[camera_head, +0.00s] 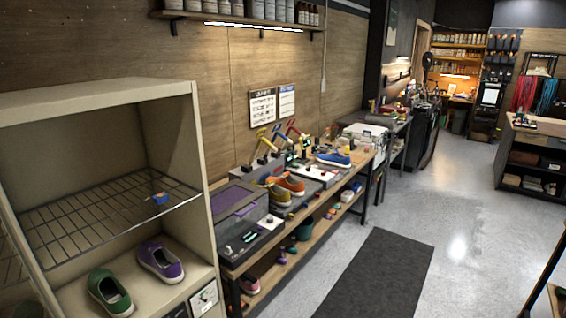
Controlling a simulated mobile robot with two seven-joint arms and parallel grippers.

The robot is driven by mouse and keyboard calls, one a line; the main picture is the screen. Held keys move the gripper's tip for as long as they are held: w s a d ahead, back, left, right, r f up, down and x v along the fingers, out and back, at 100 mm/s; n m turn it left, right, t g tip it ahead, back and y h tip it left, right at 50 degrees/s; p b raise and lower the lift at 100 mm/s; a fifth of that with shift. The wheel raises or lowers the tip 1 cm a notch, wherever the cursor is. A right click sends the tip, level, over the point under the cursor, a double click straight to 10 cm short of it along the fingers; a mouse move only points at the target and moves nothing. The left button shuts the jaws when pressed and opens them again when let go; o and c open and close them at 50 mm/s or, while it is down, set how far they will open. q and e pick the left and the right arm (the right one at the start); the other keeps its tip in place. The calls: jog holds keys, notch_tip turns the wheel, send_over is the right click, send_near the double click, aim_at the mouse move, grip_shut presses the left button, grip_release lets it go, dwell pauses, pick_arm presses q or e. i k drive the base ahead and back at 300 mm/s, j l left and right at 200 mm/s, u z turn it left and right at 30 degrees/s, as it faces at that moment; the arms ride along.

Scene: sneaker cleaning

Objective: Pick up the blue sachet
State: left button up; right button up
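A small blue item (160,199), which looks like the blue sachet, lies on the wire shelf (85,226) inside the beige cabinet (105,96) at the left. It is near the shelf's right front part, with a small orange-brown patch on or beside it. It is too small to make out more. Neither of my grippers is in view.
Below the wire shelf, a green shoe (109,291) and a purple shoe (161,261) sit on the cabinet floor. A workbench (345,181) with shoes and tools runs along the wall. A dark mat (378,278) lies on the open grey floor (464,215).

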aim_at(160, 199)
jog(key=i+l, duration=0.2)
jog(key=i, duration=0.25)
jog(key=i+l+z, duration=0.1)
jog(key=i, duration=0.35)
jog(key=i+l, duration=0.25)
jog(key=i, duration=0.2)
jog(key=i+l, duration=0.15)
jog(key=i, duration=0.35)
jog(key=i+j+z, duration=0.15)
jog(key=i, duration=0.15)
jog(key=i+z, duration=0.1)
jog(key=i, duration=0.25)
jog(key=u, duration=2.45)
